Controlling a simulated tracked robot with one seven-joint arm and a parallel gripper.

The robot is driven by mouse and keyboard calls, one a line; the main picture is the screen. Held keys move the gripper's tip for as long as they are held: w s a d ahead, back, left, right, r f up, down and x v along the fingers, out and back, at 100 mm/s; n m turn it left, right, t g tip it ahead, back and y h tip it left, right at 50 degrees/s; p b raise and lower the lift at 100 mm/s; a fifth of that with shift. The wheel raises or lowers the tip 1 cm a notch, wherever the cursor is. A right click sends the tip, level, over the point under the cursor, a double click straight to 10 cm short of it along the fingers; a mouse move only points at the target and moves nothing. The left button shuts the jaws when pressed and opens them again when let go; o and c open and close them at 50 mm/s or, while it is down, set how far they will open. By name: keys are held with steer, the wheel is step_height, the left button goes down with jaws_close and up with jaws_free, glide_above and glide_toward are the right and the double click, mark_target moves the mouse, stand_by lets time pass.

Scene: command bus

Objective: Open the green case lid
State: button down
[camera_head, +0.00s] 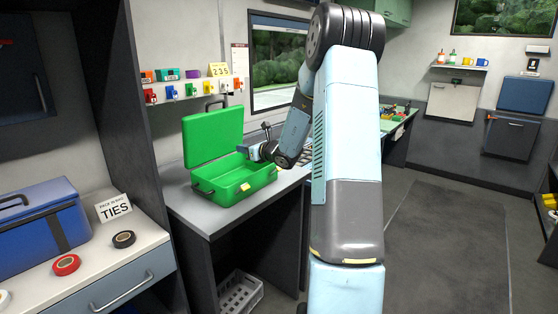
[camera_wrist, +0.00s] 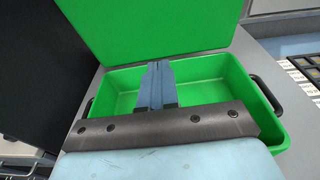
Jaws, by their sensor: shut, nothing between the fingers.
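The green case (camera_head: 240,184) stands on the grey counter at the left of the head view. Its lid (camera_head: 213,135) is raised upright at the back, and the inside of the case is exposed. In the wrist view the lid (camera_wrist: 150,30) fills the top and the case's open tray (camera_wrist: 210,92) lies below it; the tray looks empty where it shows. My gripper (camera_head: 246,152) is in front of the lid, above the tray. In the wrist view my gripper (camera_wrist: 157,70) is shut with its fingers together and empty. I cannot tell whether it touches the lid.
A blue case (camera_head: 45,225) and tape rolls (camera_head: 66,265) are on the left worktop. A shelf (camera_head: 190,95) with small coloured items hangs behind the green case. A keyboard-like panel (camera_wrist: 300,72) lies right of the case. The floor at right (camera_head: 450,235) is clear.

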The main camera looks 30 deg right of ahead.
steer(key=f+v, duration=0.2)
steer(key=v, duration=1.4)
steer(key=shift+s+d+f, duration=0.15)
steer(key=shift+s+d, duration=0.05)
steer(key=shift+s, duration=0.1)
stand_by(0.4)
steer(key=s+a+r+n+g+y, duration=0.1)
steer(key=s+a+r+n+g, duration=0.15)
steer(key=s+a+n, duration=0.45)
steer(key=s+a+r+n+g+y, duration=0.15)
steer(key=a+n+g, duration=0.25)
steer(key=a, duration=0.4)
steer(key=s+a+r+n+g, duration=0.2)
steer(key=s+a+n+g, duration=0.1)
steer(key=s+a+n, duration=0.4)
steer(key=s+r+n+h, duration=0.4)
steer(key=s+n+h, duration=0.4)
steer(key=s+n, duration=0.5)
steer(key=shift+s+r+n, duration=0.25)
steer(key=shift+s+n, duration=0.15)
steer(key=shift+s, duration=0.75)
